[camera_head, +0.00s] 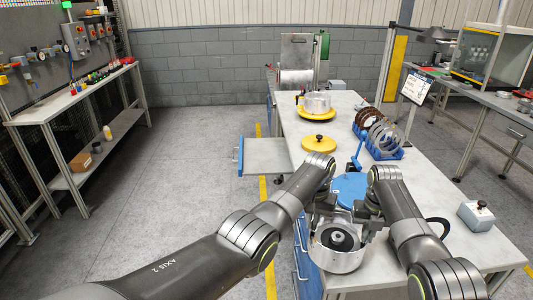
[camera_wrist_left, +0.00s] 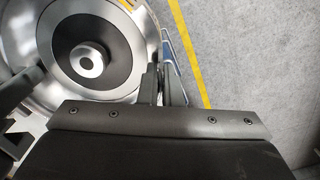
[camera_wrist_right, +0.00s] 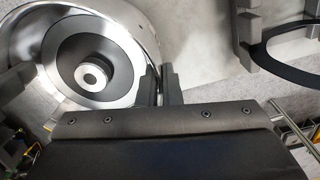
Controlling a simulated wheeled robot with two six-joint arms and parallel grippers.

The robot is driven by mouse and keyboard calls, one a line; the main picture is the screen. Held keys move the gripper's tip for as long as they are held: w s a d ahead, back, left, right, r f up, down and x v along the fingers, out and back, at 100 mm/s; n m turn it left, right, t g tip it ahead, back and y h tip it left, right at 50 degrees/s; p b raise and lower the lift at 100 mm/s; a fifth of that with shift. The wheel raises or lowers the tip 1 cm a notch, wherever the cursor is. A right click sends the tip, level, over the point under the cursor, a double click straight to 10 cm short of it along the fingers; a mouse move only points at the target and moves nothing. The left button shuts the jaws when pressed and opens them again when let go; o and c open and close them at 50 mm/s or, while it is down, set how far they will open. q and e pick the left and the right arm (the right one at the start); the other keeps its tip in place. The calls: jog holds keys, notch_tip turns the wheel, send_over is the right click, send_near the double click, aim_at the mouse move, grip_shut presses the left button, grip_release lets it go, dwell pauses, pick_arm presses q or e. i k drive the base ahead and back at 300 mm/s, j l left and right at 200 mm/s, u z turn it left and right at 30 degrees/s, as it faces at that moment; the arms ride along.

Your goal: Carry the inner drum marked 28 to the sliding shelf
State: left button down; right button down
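A metal drum (camera_head: 338,262) with a dark hub is at the near end of the long table, between my two grippers. Part of a yellow label shows at its edge in the left wrist view; its number is not readable. My left gripper (camera_head: 313,226) and right gripper (camera_head: 371,228) have their fingers closed on opposite sides of its wall; the rim also runs between the fingers in the left wrist (camera_wrist_left: 160,82) and right wrist (camera_wrist_right: 160,82) views. Whether the drum touches the table cannot be told. The sliding shelf (camera_head: 278,154) sticks out left of the table, empty, with a blue handle.
Further along the long table (camera_head: 412,183) are a yellow knobbed disc (camera_head: 319,144), another metal drum (camera_head: 317,103) on a yellow base, and a blue rack (camera_head: 387,153) holding rings. A button box (camera_head: 476,216) stands at right. Floor left of the table is clear.

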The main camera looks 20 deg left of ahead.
aim_at(265, 153)
jog(key=i+j, duration=0.15)
jog(key=j, duration=0.25)
jog(key=i+j, duration=0.1)
jog(key=j, duration=0.3)
jog(key=i+j, duration=0.15)
jog(key=j, duration=0.25)
jog(key=i+j+u, duration=0.15)
jog(key=i+j, duration=0.55)
jog(key=i, duration=0.25)
jog(key=i+j+u, duration=0.1)
jog(key=i, duration=0.3)
jog(key=i+l, duration=0.45)
jog(key=l, duration=0.1)
